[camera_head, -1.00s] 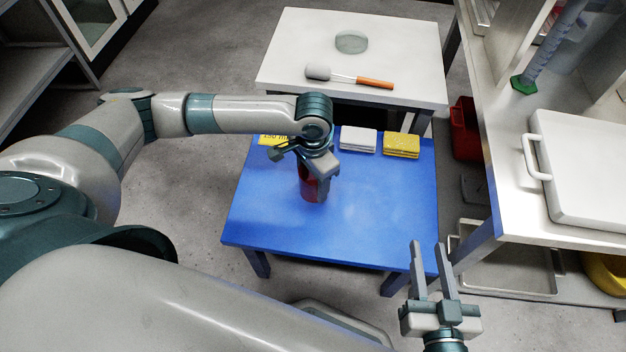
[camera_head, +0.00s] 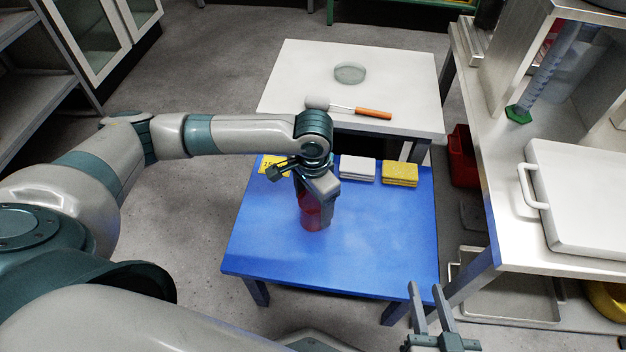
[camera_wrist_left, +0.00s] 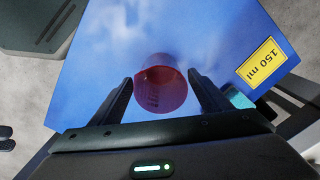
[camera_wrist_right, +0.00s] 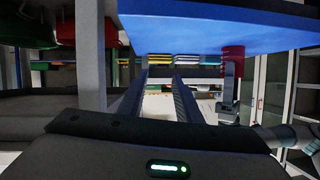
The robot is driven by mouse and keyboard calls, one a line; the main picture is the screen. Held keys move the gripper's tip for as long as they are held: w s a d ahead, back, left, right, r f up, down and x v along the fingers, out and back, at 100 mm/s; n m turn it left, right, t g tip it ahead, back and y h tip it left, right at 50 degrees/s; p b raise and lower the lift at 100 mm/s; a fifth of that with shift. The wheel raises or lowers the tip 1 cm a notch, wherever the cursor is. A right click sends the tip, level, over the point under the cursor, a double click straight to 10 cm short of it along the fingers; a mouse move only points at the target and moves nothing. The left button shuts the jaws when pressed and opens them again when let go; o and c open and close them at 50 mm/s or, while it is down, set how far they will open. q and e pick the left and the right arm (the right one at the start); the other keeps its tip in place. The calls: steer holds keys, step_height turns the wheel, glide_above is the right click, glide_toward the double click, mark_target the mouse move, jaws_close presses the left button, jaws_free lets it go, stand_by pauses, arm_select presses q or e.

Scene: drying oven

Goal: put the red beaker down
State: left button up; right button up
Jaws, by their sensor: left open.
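The red beaker (camera_head: 311,214) stands on the blue table (camera_head: 380,235), near its middle. My left gripper (camera_head: 318,200) is over the beaker, with its fingers pointing down. In the left wrist view the red beaker (camera_wrist_left: 160,92) is between the two open fingers of my left gripper (camera_wrist_left: 165,92), with a narrow gap visible by the right finger. My right gripper (camera_head: 428,300) is open and empty beside the table's front right corner. In the right wrist view the beaker (camera_wrist_right: 233,60) shows upside down against the blue tabletop.
A yellow 150 ml label (camera_wrist_left: 262,62) lies on the blue table. The blue table's front area is clear.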

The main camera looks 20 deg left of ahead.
arm_select(q)
step_height(320, 180, up, 8)
steer(key=p, duration=0.2)
steer(key=shift+r, duration=0.25)
arm_select(e)
steer(key=s+d+f+g+h, duration=0.1)
steer(key=s+d+f+g, duration=0.2)
steer(key=s+f+g, duration=0.1)
step_height(320, 180, down, 2)
steer(key=shift+s+f+g, duration=0.1)
steer(key=shift+s+g, duration=0.3)
steer(key=shift+s, duration=0.05)
arm_select(q)
steer(key=shift+o, duration=0.4)
steer(key=shift+w+d, duration=0.1)
